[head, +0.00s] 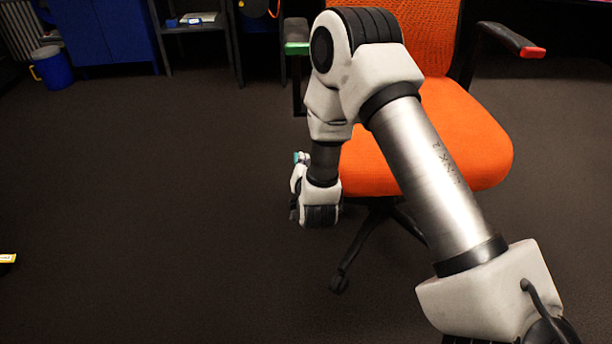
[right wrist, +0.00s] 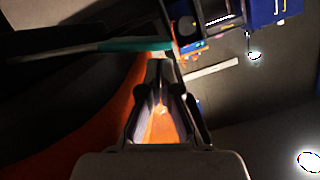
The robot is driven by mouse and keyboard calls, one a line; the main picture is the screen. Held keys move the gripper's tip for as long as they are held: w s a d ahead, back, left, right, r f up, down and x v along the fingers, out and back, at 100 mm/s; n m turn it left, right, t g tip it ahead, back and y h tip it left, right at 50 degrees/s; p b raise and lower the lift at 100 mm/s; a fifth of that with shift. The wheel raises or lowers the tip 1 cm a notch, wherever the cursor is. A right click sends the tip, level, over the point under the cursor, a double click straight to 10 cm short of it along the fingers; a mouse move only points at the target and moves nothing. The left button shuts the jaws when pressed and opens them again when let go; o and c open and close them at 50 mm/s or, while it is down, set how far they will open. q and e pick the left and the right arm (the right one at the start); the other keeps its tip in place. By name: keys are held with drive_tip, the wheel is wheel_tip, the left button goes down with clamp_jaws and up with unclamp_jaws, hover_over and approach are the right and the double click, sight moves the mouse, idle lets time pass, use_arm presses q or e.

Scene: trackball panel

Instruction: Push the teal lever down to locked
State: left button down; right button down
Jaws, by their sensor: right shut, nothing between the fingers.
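The teal lever (right wrist: 135,46) shows in the right wrist view as a teal grip on a dark rod that comes in from the left. Its tip end is close to my right gripper's fingertips; I cannot tell whether they touch. In the head view a small teal patch (head: 297,157) shows beside my right wrist, left of the orange chair (head: 465,130); most of the lever is hidden there. My right gripper (right wrist: 160,68) is shut and empty. In the head view its fingers are hidden behind my wrist. My left gripper is not in view.
The chair has a green-ended armrest (head: 297,38) and a red-ended one (head: 531,52). Its black base (head: 345,262) stands on dark carpet. A blue cabinet (head: 105,35), a blue bin (head: 52,70) and a shelf (head: 195,28) stand at the back left.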

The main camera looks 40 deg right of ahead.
drive_tip(key=shift+x, duration=1.2)
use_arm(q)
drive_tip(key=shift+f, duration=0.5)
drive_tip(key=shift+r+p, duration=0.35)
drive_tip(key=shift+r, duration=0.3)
use_arm(e)
wheel_tip(320, 180, down, 8)
drive_tip(key=a+n+g+h, duration=0.1)
drive_tip(key=n, duration=0.2)
drive_tip(key=shift+w+a, duration=0.25)
drive_tip(key=shift+w, duration=0.05)
drive_tip(key=shift+n, duration=0.3)
